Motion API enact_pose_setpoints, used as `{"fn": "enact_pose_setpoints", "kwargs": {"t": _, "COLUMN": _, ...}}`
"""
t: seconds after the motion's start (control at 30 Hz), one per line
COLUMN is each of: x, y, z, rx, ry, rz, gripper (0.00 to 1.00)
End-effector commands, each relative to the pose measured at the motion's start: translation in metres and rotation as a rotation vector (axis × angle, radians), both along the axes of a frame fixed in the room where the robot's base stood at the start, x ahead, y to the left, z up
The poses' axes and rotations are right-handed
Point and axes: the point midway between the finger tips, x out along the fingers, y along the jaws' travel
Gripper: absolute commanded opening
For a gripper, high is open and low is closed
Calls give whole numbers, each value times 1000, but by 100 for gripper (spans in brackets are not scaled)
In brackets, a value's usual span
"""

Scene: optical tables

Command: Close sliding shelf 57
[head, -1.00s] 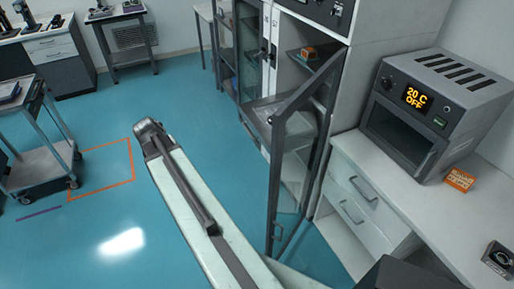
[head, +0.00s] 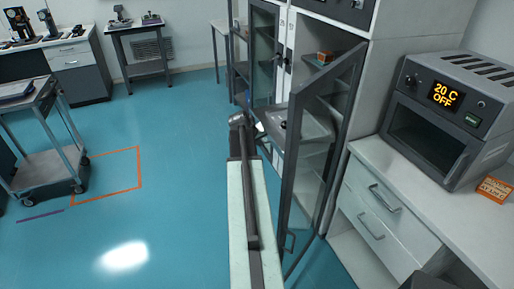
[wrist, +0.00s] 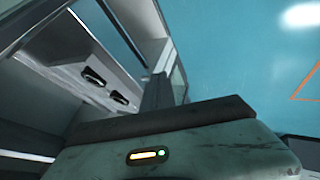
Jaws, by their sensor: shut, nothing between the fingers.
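A grey shelf (head: 312,124) sticks out of the open cabinet, behind the open glass door. I take it for sliding shelf 57, but no number is readable on it. My gripper (head: 257,129) is small and partly hidden at the far end of my arm, just left of the shelf's front edge. It is shut and appears empty. I cannot tell whether it touches the shelf. In the wrist view, my own arm fills the bottom and the fingertips cannot be made out.
The open glass door (head: 322,150) stands out from the cabinet, right of my arm. An orange box (head: 325,57) sits on a higher shelf. An oven (head: 445,115) stands on the counter at right. A trolley (head: 45,170) is at left, with clear blue floor between.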

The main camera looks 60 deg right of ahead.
Motion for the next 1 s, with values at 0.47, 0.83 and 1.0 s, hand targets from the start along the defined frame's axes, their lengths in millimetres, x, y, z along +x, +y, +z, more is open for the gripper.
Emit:
{"fn": "enact_pose_setpoints", "kwargs": {"t": 0.47, "x": -23, "y": -46, "z": -18, "rx": 1, "ry": 1, "rz": 0, "gripper": 0}}
{"fn": "enact_pose_setpoints", "kwargs": {"t": 0.83, "x": -26, "y": -46, "z": -18, "rx": 1, "ry": 1, "rz": -2, "gripper": 0}}
{"fn": "enact_pose_setpoints", "kwargs": {"t": 1.0, "x": -44, "y": -55, "z": -18, "rx": 1, "ry": 0, "rz": -4, "gripper": 0}}
